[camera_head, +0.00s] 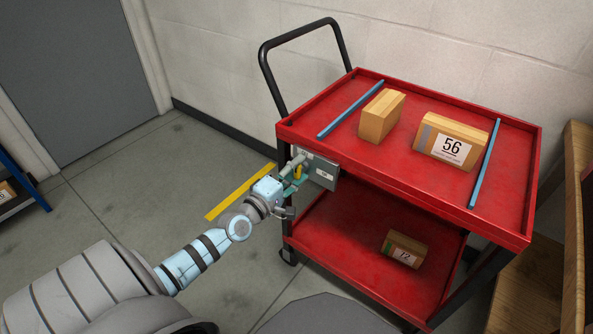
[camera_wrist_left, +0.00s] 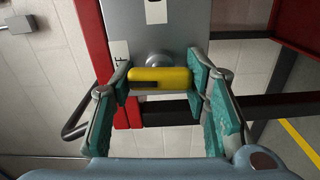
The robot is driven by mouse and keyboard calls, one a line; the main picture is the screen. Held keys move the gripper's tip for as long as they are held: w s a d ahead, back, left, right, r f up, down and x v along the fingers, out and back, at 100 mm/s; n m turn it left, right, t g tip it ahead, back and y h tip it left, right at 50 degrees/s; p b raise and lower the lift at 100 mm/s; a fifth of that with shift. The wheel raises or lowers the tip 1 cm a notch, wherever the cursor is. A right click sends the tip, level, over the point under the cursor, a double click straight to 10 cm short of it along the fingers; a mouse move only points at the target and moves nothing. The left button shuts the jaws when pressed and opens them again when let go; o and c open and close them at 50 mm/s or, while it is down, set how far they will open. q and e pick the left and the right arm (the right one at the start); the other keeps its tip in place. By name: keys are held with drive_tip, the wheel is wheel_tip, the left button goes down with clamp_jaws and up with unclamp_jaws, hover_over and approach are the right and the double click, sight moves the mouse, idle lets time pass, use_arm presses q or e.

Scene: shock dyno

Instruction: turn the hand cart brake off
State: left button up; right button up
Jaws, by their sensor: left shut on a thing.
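The red hand cart (camera_head: 330,119) stands against the wall, with a grey brake plate (camera_head: 325,174) on its left end. A yellow brake handle (camera_head: 298,172) sticks out from the plate. In the left wrist view the yellow handle (camera_wrist_left: 160,78) lies crosswise between the teal finger pads, below a round grey hub on the plate (camera_wrist_left: 155,30). My left gripper (camera_head: 293,178) is shut on the handle; its fingers also show in the left wrist view (camera_wrist_left: 160,84). A white label with a partly hidden letter sits left of the hub. My right gripper is not in view.
The cart's top tray holds a plain box (camera_head: 381,115), a box marked 56 (camera_head: 450,142) and two blue bars. A box marked 72 (camera_head: 404,250) lies on the lower shelf. A black push handle (camera_head: 301,32) rises at the back left. Wooden shelving (camera_head: 545,262) stands close on the right.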

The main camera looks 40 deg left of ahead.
use_arm(q)
drive_tip(key=shift+n, duration=0.4)
drive_tip(key=o, duration=1.2)
drive_tip(key=shift+s, duration=0.15)
drive_tip(key=s, duration=1.1)
drive_tip(key=shift+s+d, duration=0.15)
drive_tip(key=shift+s, duration=0.25)
